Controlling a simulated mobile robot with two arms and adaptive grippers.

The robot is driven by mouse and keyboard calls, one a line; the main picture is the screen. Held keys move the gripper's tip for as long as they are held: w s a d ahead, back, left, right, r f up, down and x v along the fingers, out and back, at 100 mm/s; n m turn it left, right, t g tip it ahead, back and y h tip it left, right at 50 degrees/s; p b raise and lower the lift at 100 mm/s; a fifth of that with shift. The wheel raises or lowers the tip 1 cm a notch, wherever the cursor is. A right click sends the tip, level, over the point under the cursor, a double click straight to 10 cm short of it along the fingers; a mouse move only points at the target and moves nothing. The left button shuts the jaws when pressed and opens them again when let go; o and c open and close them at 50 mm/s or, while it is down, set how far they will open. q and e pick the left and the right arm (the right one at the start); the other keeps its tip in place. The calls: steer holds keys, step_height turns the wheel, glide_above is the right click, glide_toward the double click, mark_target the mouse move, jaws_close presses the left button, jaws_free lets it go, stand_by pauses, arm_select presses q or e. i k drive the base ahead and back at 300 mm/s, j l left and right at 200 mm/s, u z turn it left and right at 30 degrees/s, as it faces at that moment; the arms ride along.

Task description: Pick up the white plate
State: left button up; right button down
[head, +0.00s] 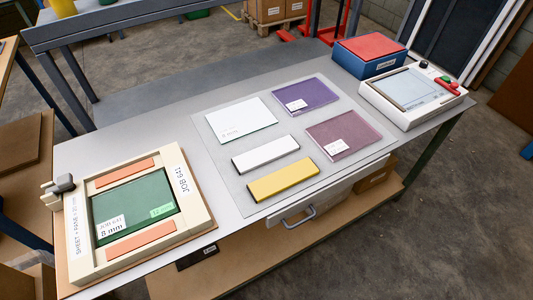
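A flat white plate (241,119) lies on a pale grey mat (213,169) on the bench. It is nearly square, with faint small lettering near its lower left. A narrow white or silver bar (265,153) lies just below it in the head view, apart from it. A purple plate (311,92) with a white label lies to its right. A mauve plate (350,128) with a label lies below the purple one. A yellow bar (283,180) lies below the silver bar. Nothing covers the white plate. Neither of my grippers shows in the head view.
A cream frame (196,205) with a green panel (130,208) and a grey handle (60,185) stands at the left. A blue box (368,62) with a red top and a white device (411,113) stand at the right. A drawer (313,200) is under the bench front.

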mark_target(245, 162)
steer(key=l+u, duration=0.4)
steer(key=l, duration=1.05)
